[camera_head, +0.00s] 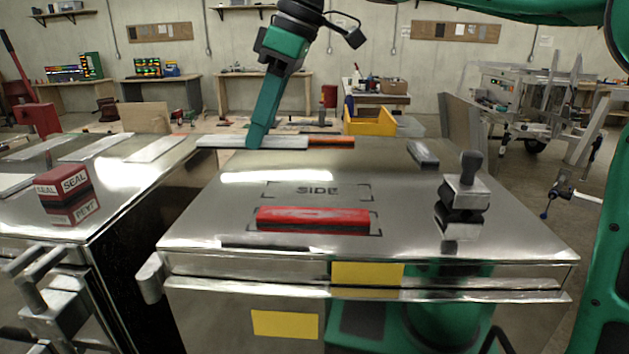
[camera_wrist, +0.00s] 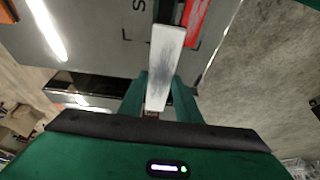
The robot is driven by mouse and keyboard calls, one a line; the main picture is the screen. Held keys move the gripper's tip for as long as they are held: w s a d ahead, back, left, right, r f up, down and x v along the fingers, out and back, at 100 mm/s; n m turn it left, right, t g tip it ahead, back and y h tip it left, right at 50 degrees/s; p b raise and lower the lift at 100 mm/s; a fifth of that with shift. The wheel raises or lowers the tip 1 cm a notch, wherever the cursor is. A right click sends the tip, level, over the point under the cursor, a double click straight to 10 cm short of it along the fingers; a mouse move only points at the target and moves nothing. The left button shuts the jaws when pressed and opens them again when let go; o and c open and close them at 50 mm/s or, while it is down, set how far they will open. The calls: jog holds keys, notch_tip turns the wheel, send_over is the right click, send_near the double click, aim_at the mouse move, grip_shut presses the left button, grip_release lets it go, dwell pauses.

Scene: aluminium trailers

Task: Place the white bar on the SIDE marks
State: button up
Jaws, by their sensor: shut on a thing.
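The white bar (camera_head: 222,142) is between the fingers of my gripper (camera_head: 256,143) at the far edge of the steel lid, extending to both sides of the fingers. In the wrist view the white bar (camera_wrist: 165,55) points away from my gripper (camera_wrist: 158,98), which is shut on it. The SIDE marks (camera_head: 318,190) are dark lettering and corner brackets on the lid, nearer the head camera than the bar. A red bar (camera_head: 313,220) lies by the front brackets. Whether the white bar touches the lid is unclear.
An orange-and-dark bar (camera_head: 330,141) shows past the white bar's right end. A black-knobbed metal block (camera_head: 464,190) and a small grey bar (camera_head: 423,153) are on the lid's right. A red SEAL block (camera_head: 64,184) is on the left steel surface, beyond a gap.

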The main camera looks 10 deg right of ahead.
jog(key=w+d+f, duration=0.1)
jog(key=d+f, duration=0.1)
jog(key=d, duration=0.1)
jog(key=w+d+f, duration=0.1)
jog(key=d+f, duration=0.1)
jog(key=d, duration=0.2)
jog(key=w+d+f, duration=0.1)
jog(key=d+f, duration=0.1)
jog(key=d, duration=0.1)
jog(key=shift+w+d+f, duration=0.2)
jog(key=shift+w+f, duration=0.05)
jog(key=shift+w, duration=0.05)
jog(key=shift+d+f, duration=0.15)
jog(key=shift+f, duration=1.95)
jog(key=o, duration=1)
